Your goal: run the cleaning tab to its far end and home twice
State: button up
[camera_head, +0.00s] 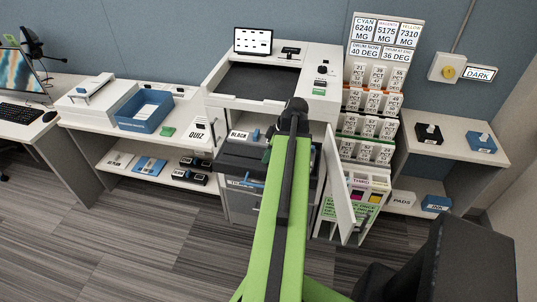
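The white printer (213,98) stands in the middle with its front open. Inside the opening is a dark unit (240,158), with a label reading BLACK (238,135) above it. A small blue piece (256,135) sits just right of that label. A thin blue bar (250,184) shows lower down in front. I cannot tell which of these, if any, is the cleaning tab. My green arm reaches up across the opening and hides its right part. My gripper is not visible; the arm's dark upper joint is the farthest part I see.
The printer's white door (337,185) stands open just right of my arm. A rack of numbered cards (372,100) is behind it. A bench with a blue tray (146,108) is at left, a shelf (450,141) at right. Striped floor is clear at lower left.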

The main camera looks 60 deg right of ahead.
grip_shut()
jog(key=shift+d, duration=0.1)
dwell(0.9)
